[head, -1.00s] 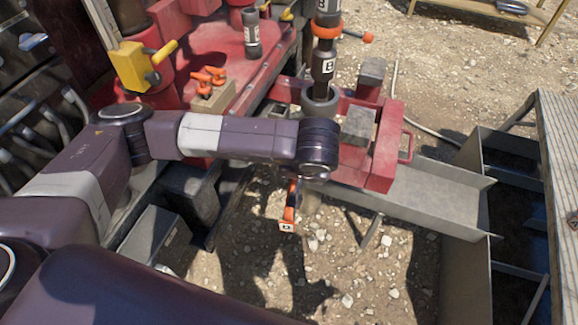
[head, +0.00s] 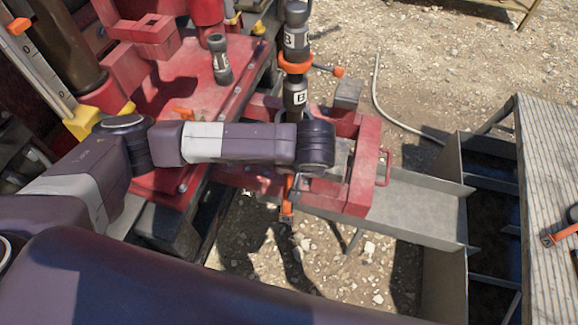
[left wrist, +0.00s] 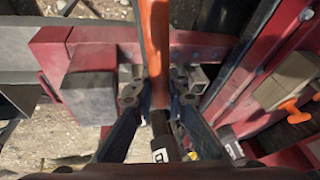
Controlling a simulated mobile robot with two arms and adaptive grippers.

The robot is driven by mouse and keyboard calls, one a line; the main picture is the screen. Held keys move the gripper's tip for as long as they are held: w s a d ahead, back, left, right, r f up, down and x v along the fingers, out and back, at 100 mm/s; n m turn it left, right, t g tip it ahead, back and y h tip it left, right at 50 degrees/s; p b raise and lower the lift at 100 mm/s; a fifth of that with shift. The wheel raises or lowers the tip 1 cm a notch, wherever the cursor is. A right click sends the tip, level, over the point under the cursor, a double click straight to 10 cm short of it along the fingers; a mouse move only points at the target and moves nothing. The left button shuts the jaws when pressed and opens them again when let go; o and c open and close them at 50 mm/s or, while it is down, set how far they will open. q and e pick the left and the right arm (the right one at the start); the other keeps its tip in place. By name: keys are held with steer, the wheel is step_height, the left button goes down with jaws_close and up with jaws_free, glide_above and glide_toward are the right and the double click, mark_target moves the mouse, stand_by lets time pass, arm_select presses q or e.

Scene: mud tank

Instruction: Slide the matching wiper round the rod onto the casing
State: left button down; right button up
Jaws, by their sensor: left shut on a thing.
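The dark rod (head: 296,40) stands upright with white B labels and an orange collar (head: 295,65). Its lower end and the casing are hidden behind my left wrist in the head view. My left gripper (left wrist: 156,98) is shut on an orange piece, which I take to be the wiper (left wrist: 155,45). In the head view the wiper's orange part (head: 288,207) hangs below my wrist. It appears apart from the rod, though its far end is hidden. A dark cylinder with a white label (left wrist: 159,145) shows beyond the fingers in the left wrist view. My right gripper is out of view.
A red clamp frame (head: 362,175) with grey blocks stands beside the rod. A grey trough (head: 420,205) leads right to metal bins. A short labelled cylinder (head: 219,60) stands on the red deck. Another orange-and-black item (head: 560,235) lies on the walkway (head: 540,160).

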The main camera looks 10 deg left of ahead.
arm_select(q)
steer(key=shift+w+a+f+b, duration=0.15)
steer(key=shift+w+f+b, duration=0.35)
steer(key=shift+w, duration=0.3)
steer(key=shift+w+a+f+b, duration=0.15)
steer(key=shift+w+f+b, duration=0.3)
steer(key=shift+w+f, duration=0.3)
steer(key=shift+w+a+f+b, duration=0.15)
steer(key=shift+w+f+b, duration=0.3)
steer(key=shift+w, duration=0.45)
steer(key=w+a+b, duration=0.1)
steer(key=w+b, duration=0.4)
steer(key=w, duration=0.4)
steer(key=shift+w+a+f, duration=0.25)
steer(key=shift+w+a, duration=0.1)
steer(key=shift+f+b, duration=0.25)
steer(key=shift+b, duration=0.25)
steer(key=shift+f, duration=0.2)
